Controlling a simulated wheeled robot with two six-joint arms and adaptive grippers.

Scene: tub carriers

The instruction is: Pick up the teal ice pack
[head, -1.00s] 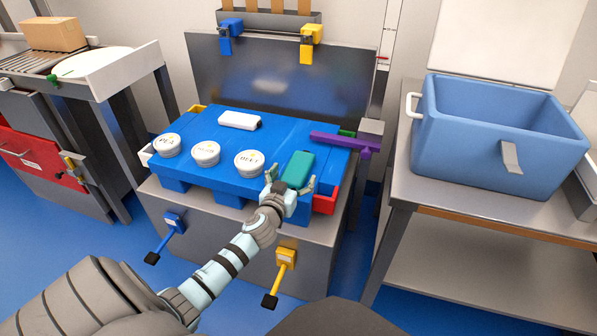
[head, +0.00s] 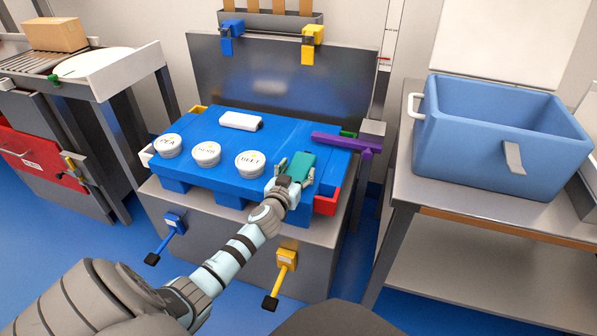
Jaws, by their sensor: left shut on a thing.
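The teal ice pack (head: 301,165) is at the right part of the blue platform (head: 225,184) in the head view. My left gripper (head: 294,173) is shut on the ice pack, with a finger on either side of it. The near end of the pack is partly hidden by the gripper. I cannot tell whether the pack is touching the platform or just above it. My right gripper is out of view.
Several white lidded tubs, one of them (head: 249,164) close left of my gripper, and a white block (head: 240,121) are on the platform. An open blue bin (head: 490,150) stands on the right table.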

